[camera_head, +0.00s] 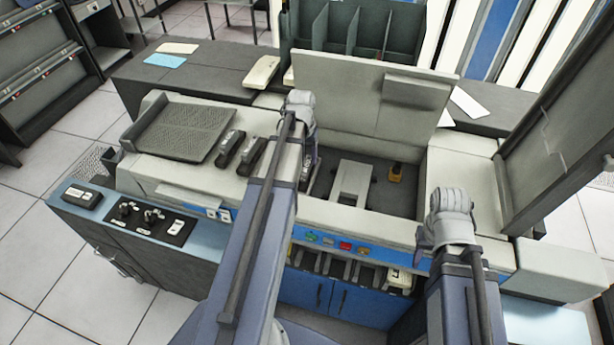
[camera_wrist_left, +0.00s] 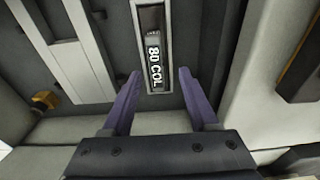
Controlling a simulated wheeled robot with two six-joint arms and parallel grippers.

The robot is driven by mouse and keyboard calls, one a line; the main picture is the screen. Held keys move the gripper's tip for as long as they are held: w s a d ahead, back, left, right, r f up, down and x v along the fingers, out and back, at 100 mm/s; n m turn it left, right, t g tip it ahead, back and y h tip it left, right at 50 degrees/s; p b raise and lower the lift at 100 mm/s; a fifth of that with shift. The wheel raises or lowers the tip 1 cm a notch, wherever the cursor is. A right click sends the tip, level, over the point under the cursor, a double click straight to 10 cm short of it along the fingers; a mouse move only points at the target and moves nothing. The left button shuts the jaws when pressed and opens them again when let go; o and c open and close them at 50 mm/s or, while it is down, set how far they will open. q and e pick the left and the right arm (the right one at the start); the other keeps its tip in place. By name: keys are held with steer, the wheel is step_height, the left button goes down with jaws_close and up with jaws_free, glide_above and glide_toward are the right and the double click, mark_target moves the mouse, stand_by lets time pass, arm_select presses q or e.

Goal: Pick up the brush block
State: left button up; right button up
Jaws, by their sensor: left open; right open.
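In the left wrist view, a dark block lettered "80 COL." (camera_wrist_left: 155,62) sits in a narrow pale-edged slot; I take it to be the brush block. My left gripper (camera_wrist_left: 157,78) is open, its two purple fingers apart on either side of the block's near end, with nothing held. I cannot tell the height gap or any contact. In the head view my left gripper (camera_head: 313,140) is over the open bay's left edge, and my arm largely hides the block. My right gripper (camera_head: 424,240) is open, near the machine's front right, its fingers partly hidden.
The machine's open bay (camera_head: 330,195) holds a pale raised block (camera_head: 352,180) and a small yellow part (camera_head: 395,172). A raised lid (camera_head: 350,100) stands behind it. Two dark units (camera_head: 240,150) and a ribbed tray (camera_head: 180,128) lie left. A tall dark panel (camera_head: 560,130) stands at right.

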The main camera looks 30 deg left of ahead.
mark_target(307, 165)
arm_select(q)
steer(key=shift+w+d+f+b, duration=0.1)
steer(key=shift+w+f+b, duration=0.1)
steer(key=shift+f+b, duration=1.15)
steer(key=shift+w+d+f+b, duration=0.1)
steer(key=shift+w+f+b, duration=0.1)
steer(key=shift+f+b, duration=1.1)
steer(key=shift+r, duration=0.15)
steer(key=shift+c, duration=0.2)
jaws_close()
